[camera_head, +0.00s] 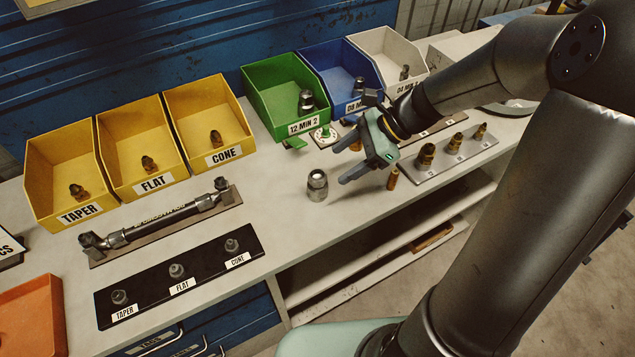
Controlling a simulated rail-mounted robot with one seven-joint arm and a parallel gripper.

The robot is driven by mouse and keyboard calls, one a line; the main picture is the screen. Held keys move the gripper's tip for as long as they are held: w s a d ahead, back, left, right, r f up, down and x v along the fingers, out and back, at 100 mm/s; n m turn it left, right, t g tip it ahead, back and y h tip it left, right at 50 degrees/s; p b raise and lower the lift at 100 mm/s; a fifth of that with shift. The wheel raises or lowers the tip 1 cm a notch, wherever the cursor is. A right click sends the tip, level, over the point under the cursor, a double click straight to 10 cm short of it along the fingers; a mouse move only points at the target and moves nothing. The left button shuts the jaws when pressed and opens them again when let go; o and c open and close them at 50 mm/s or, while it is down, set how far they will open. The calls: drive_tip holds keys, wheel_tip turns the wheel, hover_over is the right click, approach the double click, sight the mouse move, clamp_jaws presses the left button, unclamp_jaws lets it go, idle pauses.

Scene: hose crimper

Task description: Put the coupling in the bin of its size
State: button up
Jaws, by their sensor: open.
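A silver coupling (317,185) stands upright on the bench, below the green bin. My gripper (350,161) is open and empty just to the right of the coupling, with its fingers pointing left towards it and a gap visible. The green bin (268,80) is labelled 12 MIN 2 and holds a large silver fitting (306,100). The blue bin (335,62) has a partly hidden label that seems to read 08, with a smaller fitting inside. The white bin (382,42) has a label that seems to start with 04 and holds a small fitting (404,73).
Yellow bins marked TAPER, FLAT and CONE (205,100) stand at left. A hose (160,222) and black sample board (180,278) lie in front. A plate with brass fittings (450,152) lies right. A brass piece (392,179) stands near my gripper. Bench around the coupling is clear.

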sight(326, 174)
drive_tip(key=x, duration=0.9)
drive_tip(key=shift+s+d+f, duration=0.1)
drive_tip(key=shift+s+f, duration=0.05)
drive_tip(key=shift+f, duration=0.1)
drive_tip(key=c, duration=1.4)
drive_tip(key=shift+o, duration=0.3)
drive_tip(key=shift+r, duration=0.1)
